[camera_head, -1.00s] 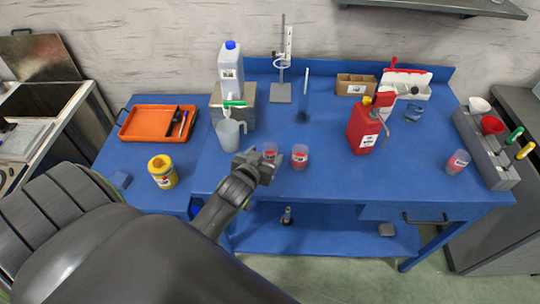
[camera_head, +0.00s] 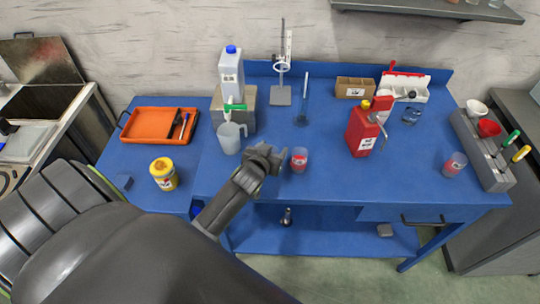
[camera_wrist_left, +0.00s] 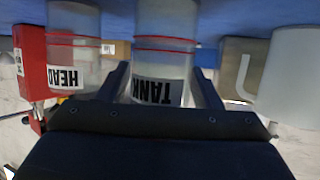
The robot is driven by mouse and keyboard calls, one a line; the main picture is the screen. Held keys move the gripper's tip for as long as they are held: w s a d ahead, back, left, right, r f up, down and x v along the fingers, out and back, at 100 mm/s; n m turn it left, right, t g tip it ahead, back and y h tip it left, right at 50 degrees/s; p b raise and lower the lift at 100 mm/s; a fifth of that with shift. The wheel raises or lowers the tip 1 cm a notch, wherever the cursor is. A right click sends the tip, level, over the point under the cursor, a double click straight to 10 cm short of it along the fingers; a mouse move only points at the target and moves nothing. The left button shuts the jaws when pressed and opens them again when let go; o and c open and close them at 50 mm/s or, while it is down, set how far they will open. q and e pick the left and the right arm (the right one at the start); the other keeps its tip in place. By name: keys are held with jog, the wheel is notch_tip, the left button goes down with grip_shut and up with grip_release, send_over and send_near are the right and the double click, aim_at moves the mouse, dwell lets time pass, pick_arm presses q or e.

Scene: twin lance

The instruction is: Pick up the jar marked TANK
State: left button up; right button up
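The jar marked TANK (camera_wrist_left: 165,55) appears upside down in the left wrist view, clear with red lines and a white label. In the head view my left gripper (camera_head: 268,152) hides it. My left gripper is open, with one finger on each side of the TANK jar near its label; I cannot tell whether either finger touches it. The jar marked HEAD (camera_wrist_left: 73,48) stands beside it in the wrist view. In the head view a jar with red on it (camera_head: 299,160) stands just right of my gripper. My right gripper is not in view.
A grey pitcher (camera_head: 230,138) stands close left of my gripper on the blue bench (camera_head: 330,185). A red canister (camera_head: 362,133) and another jar (camera_head: 455,165) stand to the right. Bench between jars is clear.

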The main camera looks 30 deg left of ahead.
pick_arm(q)
jog(key=c, duration=0.8)
